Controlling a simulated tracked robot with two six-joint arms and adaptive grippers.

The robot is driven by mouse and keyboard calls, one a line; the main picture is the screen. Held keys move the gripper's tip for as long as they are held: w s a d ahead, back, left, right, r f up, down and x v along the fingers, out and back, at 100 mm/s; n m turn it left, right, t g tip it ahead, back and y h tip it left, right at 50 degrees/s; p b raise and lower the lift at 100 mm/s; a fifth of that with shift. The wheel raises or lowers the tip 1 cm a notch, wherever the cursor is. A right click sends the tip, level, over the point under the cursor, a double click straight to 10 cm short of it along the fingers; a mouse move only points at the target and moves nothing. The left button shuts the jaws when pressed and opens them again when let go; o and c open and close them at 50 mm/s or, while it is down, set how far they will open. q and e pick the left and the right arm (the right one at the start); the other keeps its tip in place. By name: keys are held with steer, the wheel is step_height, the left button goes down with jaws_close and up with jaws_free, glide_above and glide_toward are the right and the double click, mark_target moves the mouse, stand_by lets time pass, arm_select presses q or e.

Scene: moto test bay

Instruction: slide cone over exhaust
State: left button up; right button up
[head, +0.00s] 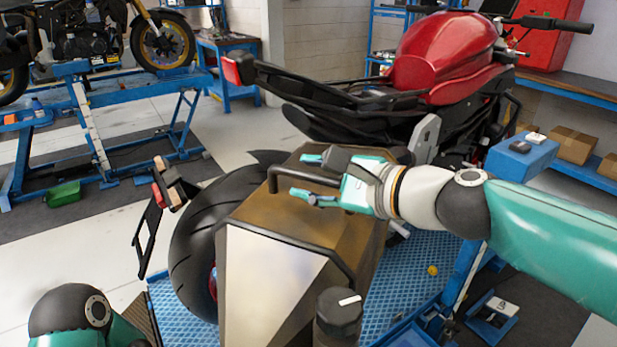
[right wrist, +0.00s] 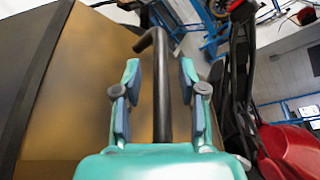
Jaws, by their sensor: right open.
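A large tapered brown box with black edges and a pale front face, which I take to be the cone (head: 262,272), stands beside the motorcycle's rear wheel (head: 196,235). A black bar handle (head: 290,166) is on its top. My right gripper (head: 300,175) is open at this handle. In the right wrist view, the handle (right wrist: 162,95) runs between the two fingers of the gripper (right wrist: 160,68), with gaps on both sides. The brown face (right wrist: 85,85) fills the left there. I cannot make out the exhaust, and the box hides part of the motorcycle. My left gripper is out of view.
The red motorcycle (head: 445,50) stands over a blue platform (head: 400,265). A black lidded cylinder (head: 338,312) is close in front of the box. A blue bench with cardboard boxes (head: 573,145) is at the right. Open floor (head: 232,130) lies at the left.

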steer(key=shift+w+a+f, duration=0.1)
steer(key=shift+a, duration=0.1)
jaws_close()
stand_by(0.3)
